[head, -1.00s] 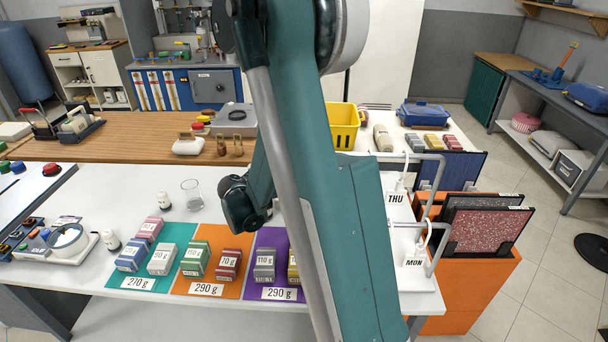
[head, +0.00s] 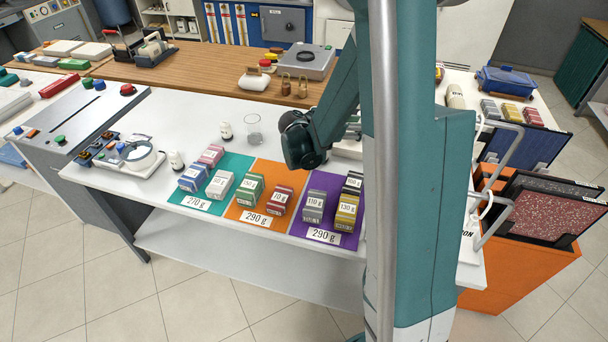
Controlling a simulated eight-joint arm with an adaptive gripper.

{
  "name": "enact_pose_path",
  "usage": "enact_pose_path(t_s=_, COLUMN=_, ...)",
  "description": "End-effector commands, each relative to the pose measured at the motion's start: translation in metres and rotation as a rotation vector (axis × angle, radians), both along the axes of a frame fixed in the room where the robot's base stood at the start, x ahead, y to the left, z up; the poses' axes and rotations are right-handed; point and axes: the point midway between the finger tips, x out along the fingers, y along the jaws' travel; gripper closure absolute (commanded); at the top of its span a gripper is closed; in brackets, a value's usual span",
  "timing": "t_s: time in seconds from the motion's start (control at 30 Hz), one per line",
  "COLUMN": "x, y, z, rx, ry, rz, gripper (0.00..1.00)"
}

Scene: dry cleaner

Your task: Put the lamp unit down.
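My arm crosses the right half of the head view, and a dark joint of it hangs over the white counter (head: 190,108) behind the purple mat (head: 318,238). The fingers of my gripper do not show, so its hold cannot be seen. I cannot surely pick out a lamp unit. A white device with a round glass ring (head: 139,155) sits at the counter's left end, but I cannot tell whether it is a lamp.
Small boxes stand on the teal mat (head: 232,167), the orange mat (head: 257,221) and the purple mat. A glass beaker (head: 254,130) and small bottles stand behind them. Wire stands and an orange bin (head: 530,275) with panels are at the right. Floor is clear in front.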

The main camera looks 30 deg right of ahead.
Motion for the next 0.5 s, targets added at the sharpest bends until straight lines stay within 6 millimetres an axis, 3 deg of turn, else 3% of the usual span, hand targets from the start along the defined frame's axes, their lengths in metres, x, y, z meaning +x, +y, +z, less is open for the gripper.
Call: enact_pose_path(t_s=0.5, x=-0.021, y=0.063, z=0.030, rx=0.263, ry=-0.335, rz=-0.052, gripper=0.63)
